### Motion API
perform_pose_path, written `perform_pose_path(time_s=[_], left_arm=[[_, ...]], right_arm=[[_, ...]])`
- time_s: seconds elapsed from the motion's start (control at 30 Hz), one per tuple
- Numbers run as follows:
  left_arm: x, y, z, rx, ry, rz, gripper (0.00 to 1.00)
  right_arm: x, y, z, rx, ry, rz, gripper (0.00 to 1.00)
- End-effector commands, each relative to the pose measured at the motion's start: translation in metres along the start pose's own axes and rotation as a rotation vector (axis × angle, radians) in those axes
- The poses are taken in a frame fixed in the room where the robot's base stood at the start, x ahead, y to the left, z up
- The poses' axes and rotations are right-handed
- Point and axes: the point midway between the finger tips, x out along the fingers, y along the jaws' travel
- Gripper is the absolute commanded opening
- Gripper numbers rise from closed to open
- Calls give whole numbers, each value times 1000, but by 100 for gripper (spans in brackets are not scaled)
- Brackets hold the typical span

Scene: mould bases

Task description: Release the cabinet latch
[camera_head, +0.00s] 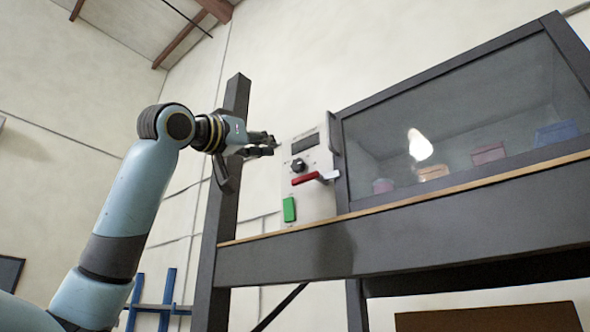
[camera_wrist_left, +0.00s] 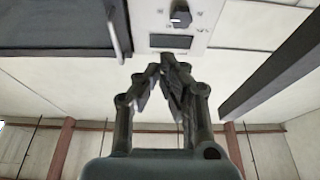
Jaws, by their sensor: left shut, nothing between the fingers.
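The cabinet (camera_head: 455,115) is a dark-framed case with a glass front, on top of a dark bench. Beside its left edge stands a pale control panel (camera_head: 318,205) with a display (camera_head: 305,143), a black knob (camera_head: 298,165), a red lever (camera_head: 305,178) and a green button (camera_head: 289,209). Which part is the latch I cannot tell for sure. My left gripper (camera_head: 274,145) is shut and empty, by the panel's upper left edge. In the left wrist view its fingertips (camera_wrist_left: 168,62) are just below the display (camera_wrist_left: 171,42); contact is unclear. My right gripper is not in view.
A dark upright post (camera_head: 238,100) stands behind my left wrist. The bench edge (camera_head: 400,195) runs under the panel and cabinet. Several coloured containers sit behind the glass, including a pink one (camera_head: 488,154). A blue rack (camera_head: 165,300) is low at left.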

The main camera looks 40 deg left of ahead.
Motion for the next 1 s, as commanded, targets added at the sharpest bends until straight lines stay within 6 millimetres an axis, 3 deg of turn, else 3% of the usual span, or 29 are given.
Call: perform_pose_path(time_s=[0.37, 0.57, 0.9, 1.0], left_arm=[[4, 0, -1, -2, 0, 1, 0], [32, 1, -3, -6, -2, 4, 0], [104, 1, -4, -5, -2, 3, 0], [96, 0, 17, 4, -5, -1, 0]], right_arm=[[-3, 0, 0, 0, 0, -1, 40], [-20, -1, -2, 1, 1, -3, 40], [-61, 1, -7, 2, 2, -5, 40], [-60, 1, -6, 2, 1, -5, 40]])
